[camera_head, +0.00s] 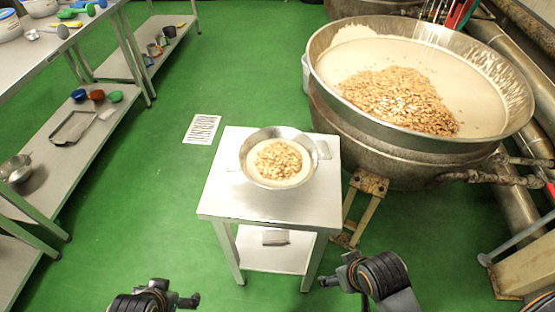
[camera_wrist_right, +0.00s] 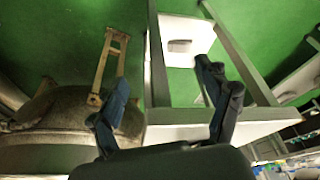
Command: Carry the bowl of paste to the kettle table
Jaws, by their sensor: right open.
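The steel bowl (camera_head: 275,133) holds pale paste topped with a heap of nuts. It stands upright on the small steel table (camera_head: 228,197), near its far right part. The large kettle (camera_head: 350,143), with pale mass and nuts inside, stands just right of this table. My right gripper (camera_head: 338,272) is below the table's front right corner, apart from the bowl. In the right wrist view my right gripper (camera_wrist_right: 162,76) is open and empty, facing the table; the bowl does not show there. My left gripper (camera_head: 185,299) is low in the head view, mostly cut off.
A tan bracket (camera_head: 359,208) stands between table and kettle. A small grey item (camera_head: 275,237) lies on the table's lower shelf. Steel shelving with tools (camera_head: 75,128) runs along the left.

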